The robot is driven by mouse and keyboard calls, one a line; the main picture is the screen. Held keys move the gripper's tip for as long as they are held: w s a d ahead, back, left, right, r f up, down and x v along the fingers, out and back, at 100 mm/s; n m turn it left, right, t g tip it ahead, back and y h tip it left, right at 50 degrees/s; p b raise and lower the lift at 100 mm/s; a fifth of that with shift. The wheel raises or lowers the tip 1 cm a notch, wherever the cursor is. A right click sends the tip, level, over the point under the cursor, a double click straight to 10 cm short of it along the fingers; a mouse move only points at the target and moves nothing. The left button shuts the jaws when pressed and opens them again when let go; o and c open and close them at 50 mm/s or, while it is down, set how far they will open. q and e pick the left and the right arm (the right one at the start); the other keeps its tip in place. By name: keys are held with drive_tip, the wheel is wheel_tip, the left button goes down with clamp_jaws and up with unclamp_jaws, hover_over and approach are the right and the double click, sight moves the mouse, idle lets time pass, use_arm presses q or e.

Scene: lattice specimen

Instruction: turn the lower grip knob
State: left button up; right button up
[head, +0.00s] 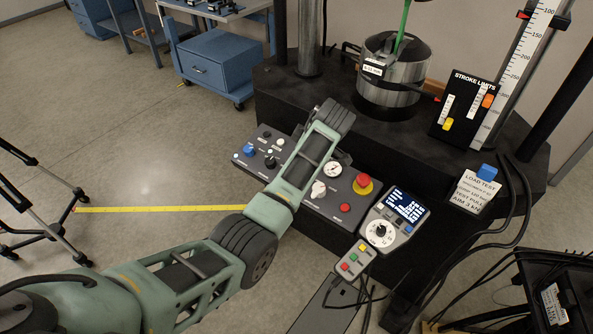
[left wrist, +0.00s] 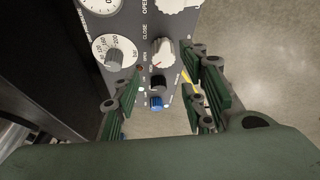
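The left wrist view shows a grey control panel (left wrist: 133,28) with a pale pointer knob (left wrist: 160,52) beside the words OPEN and CLOSE. A second pale knob (left wrist: 176,4) is cut off at the top edge. I cannot read which knob is labelled lower grip. My left gripper (left wrist: 160,98) is open, with its green pads well apart; no contact with a knob is visible. In the head view my left arm reaches over the panel (head: 259,178) and covers part of it; the fingers cannot be made out there. My right gripper is not in view.
A black knob (head: 270,161) and a blue knob (head: 248,150) are left of my arm. A dial (head: 318,190), red emergency button (head: 363,184) and handset (head: 402,212) are to its right. The test machine's metal cylinder (head: 388,93) stands behind.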

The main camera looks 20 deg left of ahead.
use_arm(q)
drive_tip(key=x, duration=0.6)
drive_tip(key=shift+w+a+f, duration=0.15)
drive_tip(key=shift+f, duration=0.05)
drive_tip(key=shift+w+a+f, duration=0.15)
drive_tip(key=shift+f, duration=0.35)
drive_tip(key=shift+w+f, duration=0.1)
drive_tip(key=c, duration=0.9)
drive_tip(key=shift+r, duration=0.2)
clamp_jaws()
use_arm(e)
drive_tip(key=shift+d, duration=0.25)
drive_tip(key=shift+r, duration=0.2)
